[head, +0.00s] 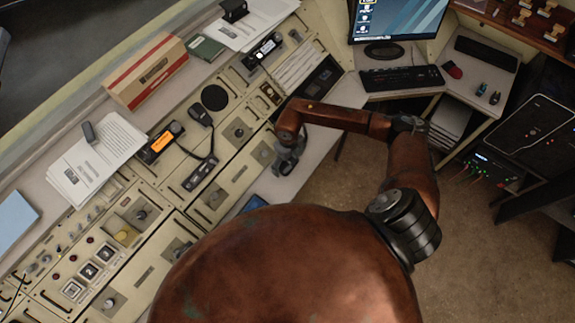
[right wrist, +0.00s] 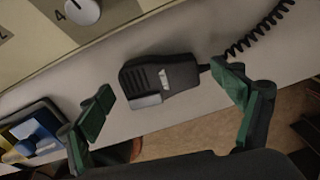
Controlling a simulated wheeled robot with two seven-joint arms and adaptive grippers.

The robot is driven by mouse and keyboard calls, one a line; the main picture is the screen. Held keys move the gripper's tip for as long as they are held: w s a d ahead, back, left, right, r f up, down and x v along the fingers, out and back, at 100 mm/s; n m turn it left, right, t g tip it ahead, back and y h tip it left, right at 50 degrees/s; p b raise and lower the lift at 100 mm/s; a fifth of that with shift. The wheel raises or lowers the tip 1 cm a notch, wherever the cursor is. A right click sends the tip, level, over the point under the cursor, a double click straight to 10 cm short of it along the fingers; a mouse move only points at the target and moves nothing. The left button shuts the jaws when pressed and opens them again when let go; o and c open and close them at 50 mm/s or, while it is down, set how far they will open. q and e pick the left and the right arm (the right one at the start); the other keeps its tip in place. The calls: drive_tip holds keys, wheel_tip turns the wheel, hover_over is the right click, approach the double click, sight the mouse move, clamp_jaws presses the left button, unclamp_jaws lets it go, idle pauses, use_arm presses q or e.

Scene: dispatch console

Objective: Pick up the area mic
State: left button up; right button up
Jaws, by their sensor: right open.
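A black hand mic (right wrist: 160,78) with a ribbed grille, a pale label and a coiled cord (right wrist: 262,30) lies on the grey ledge in the right wrist view; I take it to be the area mic. My right gripper (right wrist: 167,102) is open, its green-padded fingers to the left and right of the mic, with no visible grip on it. In the head view my right gripper (head: 287,160) is over the console's front ledge, and I cannot make out this mic there. Another black hand mic (head: 199,114) lies further back on the console. My left gripper is not in view.
A beige panel with a knob (right wrist: 82,10) borders the ledge (right wrist: 195,112). A blue and yellow object (right wrist: 32,135) sits at the lower left. A monitor (head: 398,18) and keyboard (head: 402,77) stand beyond my right arm. Open floor (head: 335,187) lies beside the ledge.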

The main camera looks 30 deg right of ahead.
drive_tip(key=c, duration=1.4)
